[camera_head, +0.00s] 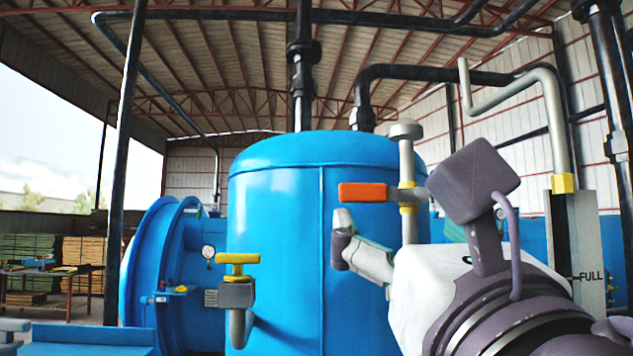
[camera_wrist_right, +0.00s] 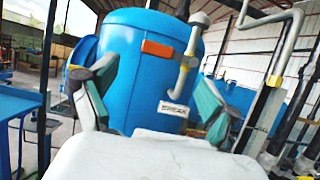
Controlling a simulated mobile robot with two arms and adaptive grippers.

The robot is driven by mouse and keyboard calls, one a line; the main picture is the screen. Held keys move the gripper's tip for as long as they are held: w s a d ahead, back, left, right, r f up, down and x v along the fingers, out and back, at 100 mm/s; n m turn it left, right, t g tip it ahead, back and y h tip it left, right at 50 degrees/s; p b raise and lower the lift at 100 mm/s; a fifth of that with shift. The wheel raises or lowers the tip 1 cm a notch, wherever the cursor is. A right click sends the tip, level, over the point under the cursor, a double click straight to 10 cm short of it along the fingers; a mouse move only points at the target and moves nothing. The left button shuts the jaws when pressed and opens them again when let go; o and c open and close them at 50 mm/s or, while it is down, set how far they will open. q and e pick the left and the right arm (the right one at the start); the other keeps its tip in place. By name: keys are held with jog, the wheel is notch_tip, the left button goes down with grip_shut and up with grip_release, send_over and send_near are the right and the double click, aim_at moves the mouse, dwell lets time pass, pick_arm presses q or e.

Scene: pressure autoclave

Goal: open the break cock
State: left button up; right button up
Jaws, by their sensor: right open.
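The break cock has an orange lever handle (camera_head: 362,193) lying horizontal, fixed to a vertical grey pipe (camera_head: 408,222) with a brass fitting in front of the blue tank. In the right wrist view, the orange handle (camera_wrist_right: 158,49) shows beyond the fingers, above a white label (camera_wrist_right: 173,109) that seems to read BREAK. My right gripper (camera_head: 345,240) comes in from the lower right, just below the handle in the picture and apart from it. In the wrist view, its fingers (camera_wrist_right: 148,85) are spread wide with nothing between them. My left gripper is not in view.
The large blue tank (camera_head: 275,230) fills the middle. A yellow-handled valve (camera_head: 237,260) sticks out at its lower left. A bent grey pipe (camera_head: 553,110) stands at the right beside a FULL marking (camera_head: 591,276). Stacked boards (camera_head: 30,248) lie far left.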

aim_at(365, 187)
jog(key=p+x, duration=0.7)
jog(key=x, duration=0.6)
jog(key=shift+p, duration=0.3)
jog(key=shift+w, duration=0.45)
